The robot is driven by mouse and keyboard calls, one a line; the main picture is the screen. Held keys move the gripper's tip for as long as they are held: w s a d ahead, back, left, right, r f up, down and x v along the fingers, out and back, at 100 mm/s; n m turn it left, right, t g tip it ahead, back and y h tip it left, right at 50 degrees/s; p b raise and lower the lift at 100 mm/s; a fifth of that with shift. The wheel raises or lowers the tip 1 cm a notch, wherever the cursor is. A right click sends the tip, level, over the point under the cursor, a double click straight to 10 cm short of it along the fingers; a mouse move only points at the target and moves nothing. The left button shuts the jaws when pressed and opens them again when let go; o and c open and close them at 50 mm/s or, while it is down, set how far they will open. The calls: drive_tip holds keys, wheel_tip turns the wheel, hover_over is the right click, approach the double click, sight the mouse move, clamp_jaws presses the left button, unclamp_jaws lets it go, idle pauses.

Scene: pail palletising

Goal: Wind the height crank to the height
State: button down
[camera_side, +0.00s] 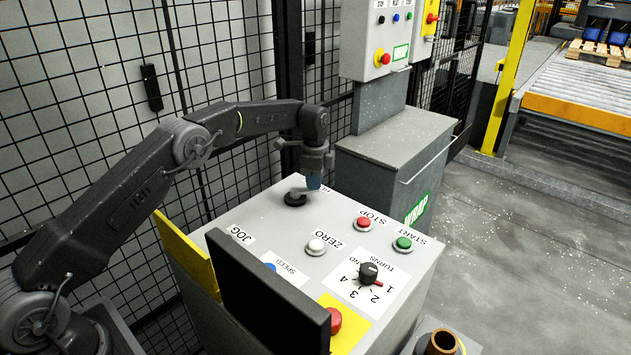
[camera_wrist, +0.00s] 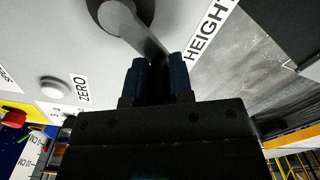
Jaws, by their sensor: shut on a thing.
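The height crank (camera_side: 294,199) is at the back corner of the grey control desk's top. It has a dark round hub and a short grey arm. In the wrist view the crank (camera_wrist: 122,17) shows at the top, its arm running down to the right towards the HEIGHT label (camera_wrist: 208,30). My gripper (camera_side: 314,182) is over the crank's outer end. In the wrist view my gripper (camera_wrist: 159,80) has its blue fingers on either side of the crank's end, shut on it. The handle itself is mostly hidden between the fingers.
The desk top also holds a white ZERO button (camera_side: 316,246), a red STOP button (camera_side: 363,223), a green START button (camera_side: 403,243) and a black TURNS knob (camera_side: 369,271). A dark upright panel (camera_side: 268,300) stands at the near edge. Mesh fence (camera_side: 120,60) rises behind.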

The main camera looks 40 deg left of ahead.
drive_tip(key=a+n, duration=0.1)
drive_tip(key=n, duration=0.2)
drive_tip(key=shift+w+a+n, duration=0.3)
drive_tip(key=shift+w+a, duration=0.05)
drive_tip(key=shift+w, duration=0.05)
drive_tip(key=shift+w+a+n, duration=0.1)
drive_tip(key=shift+a+n, duration=0.3)
drive_tip(key=shift+n, duration=0.4)
drive_tip(key=shift+a+n, duration=0.35)
drive_tip(key=shift+n, duration=0.45)
drive_tip(key=shift+a, duration=0.1)
drive_tip(key=c, duration=1)
unclamp_jaws()
drive_tip(key=shift+r, duration=3.75)
drive_tip(key=shift+d+r, duration=0.1)
drive_tip(key=shift+d, duration=0.1)
